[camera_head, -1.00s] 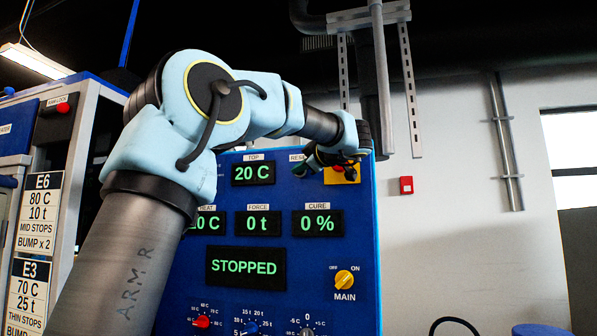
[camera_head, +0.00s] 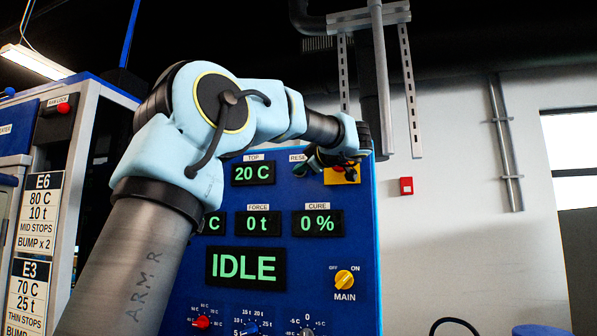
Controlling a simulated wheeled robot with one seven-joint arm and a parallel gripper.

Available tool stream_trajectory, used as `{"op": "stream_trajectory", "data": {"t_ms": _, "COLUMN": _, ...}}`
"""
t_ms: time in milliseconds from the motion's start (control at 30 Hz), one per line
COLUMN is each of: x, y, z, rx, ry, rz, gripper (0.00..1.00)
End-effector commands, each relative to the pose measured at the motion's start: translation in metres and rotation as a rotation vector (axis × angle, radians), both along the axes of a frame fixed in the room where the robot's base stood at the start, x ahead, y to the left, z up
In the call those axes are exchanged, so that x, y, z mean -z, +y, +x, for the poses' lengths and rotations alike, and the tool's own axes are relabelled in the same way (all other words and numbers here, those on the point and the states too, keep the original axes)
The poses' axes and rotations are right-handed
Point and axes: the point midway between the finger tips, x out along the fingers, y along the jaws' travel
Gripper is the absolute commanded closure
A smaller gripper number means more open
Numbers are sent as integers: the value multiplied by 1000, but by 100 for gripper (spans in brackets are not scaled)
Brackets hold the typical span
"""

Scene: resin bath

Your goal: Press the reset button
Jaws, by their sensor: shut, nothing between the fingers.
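The blue control panel (camera_head: 293,190) stands in the middle of the head view. The reset button sits at its upper right on a yellow plate (camera_head: 341,176); the label above is partly hidden. My gripper (camera_head: 328,163) is at the button, shut with nothing in it, and covers most of it. I cannot tell whether the fingertips touch the button. The large status display (camera_head: 246,266) reads IDLE.
Other displays read 20 C, 0 t and 0 %. A yellow MAIN knob (camera_head: 344,280) and several smaller dials are lower on the panel. A press cabinet (camera_head: 100,130) with a red button is at left. A small red box (camera_head: 406,186) is on the wall.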

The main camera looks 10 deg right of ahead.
Motion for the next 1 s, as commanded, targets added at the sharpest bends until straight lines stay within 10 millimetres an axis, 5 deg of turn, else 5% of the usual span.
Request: {"op": "stream_trajectory", "data": {"t_ms": 1000, "x": 1, "y": 9, "z": -16, "rx": 1, "ry": 1, "rz": 1, "gripper": 100}}
